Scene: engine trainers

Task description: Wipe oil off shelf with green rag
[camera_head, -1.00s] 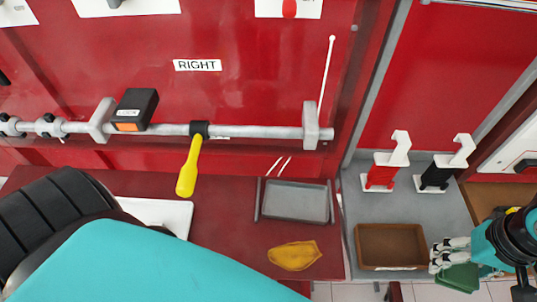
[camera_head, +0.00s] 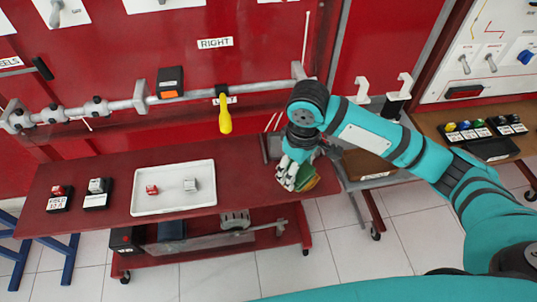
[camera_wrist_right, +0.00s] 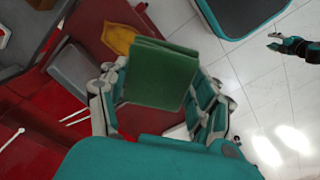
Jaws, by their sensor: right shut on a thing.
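My right gripper (camera_head: 291,182) is shut on the folded green rag (camera_head: 309,182) at the right end of the dark red shelf (camera_head: 115,195). In the right wrist view the rag (camera_wrist_right: 160,72) sits between both fingers. The yellow-orange oil patch (camera_wrist_right: 119,38) shows beside the rag on the red shelf, partly behind it. In the head view the gripper and rag hide most of the oil, and I cannot tell whether the rag touches the shelf. My left gripper (camera_wrist_right: 275,41) is small at the right wrist view's edge, its fingers apart and empty.
A white tray (camera_head: 148,207) with two small blocks stands mid-shelf. A grey tray (camera_wrist_right: 78,70) lies near the oil. A yellow-handled tool (camera_head: 224,115) hangs from the bar above. A brown bin (camera_head: 362,165) is right of the shelf, partly behind my arm.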

